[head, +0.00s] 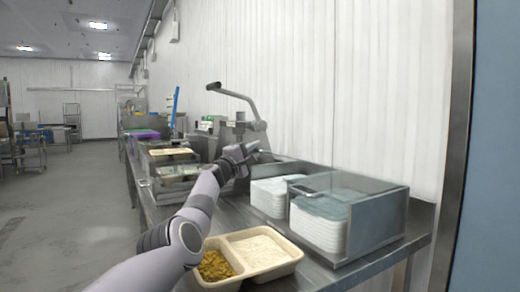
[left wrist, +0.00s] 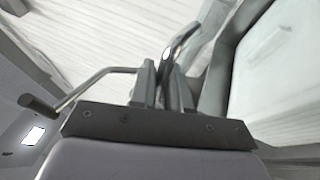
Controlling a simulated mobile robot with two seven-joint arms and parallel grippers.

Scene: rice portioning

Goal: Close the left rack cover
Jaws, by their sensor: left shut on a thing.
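The rack stands at the right of the steel table, with a left bay of stacked white trays (head: 272,195) open at the top. The left rack cover is hard to make out in the head view. My left gripper (head: 245,152) is at the back left of that bay, above table level. In the left wrist view, its fingers (left wrist: 162,85) are shut on a curved shiny metal handle (left wrist: 183,40), which appears to be the left cover's handle. My right gripper is not in view.
The right rack bay has a clear cover (head: 345,184) lying shut over white trays. A two-part tray (head: 294,262) of yellow-brown food and rice stands in front. A lever machine (head: 237,115) stands just behind my gripper, and its lever (left wrist: 85,92) shows at left in the wrist view.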

